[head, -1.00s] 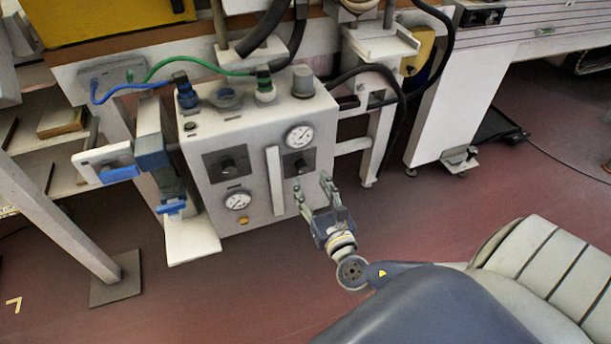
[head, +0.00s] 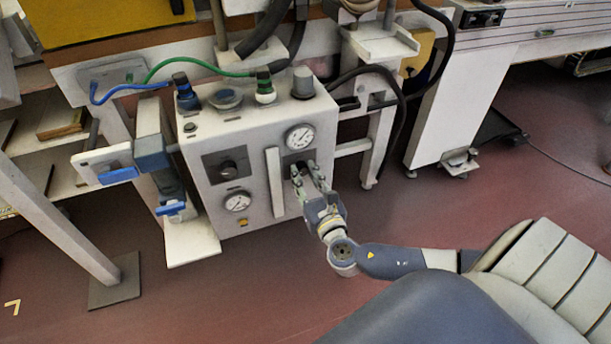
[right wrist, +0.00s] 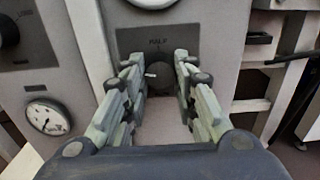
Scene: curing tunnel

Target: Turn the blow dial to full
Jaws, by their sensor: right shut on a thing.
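A white control box (head: 205,155) stands in the middle of the head view with two dark dials on its front. My right gripper (head: 308,172) is at the right dial, its fingers on either side of it and shut on it. In the right wrist view this dial (right wrist: 160,77) sits between the fingertips of the gripper (right wrist: 162,80), with a pale mark pointing left. The plate above it has small lettering that seems to read "HALF". The left dial (head: 228,170) is free. I cannot tell which dial is the blow one. My left gripper is not in view.
A raised vertical bar (head: 274,182) stands between the dials. Round gauges (head: 300,137) and (head: 237,201) sit on the front. Blue and green hoses run to fittings on top. A blue-handled fixture (head: 155,160) is left of the box. The floor before it is clear.

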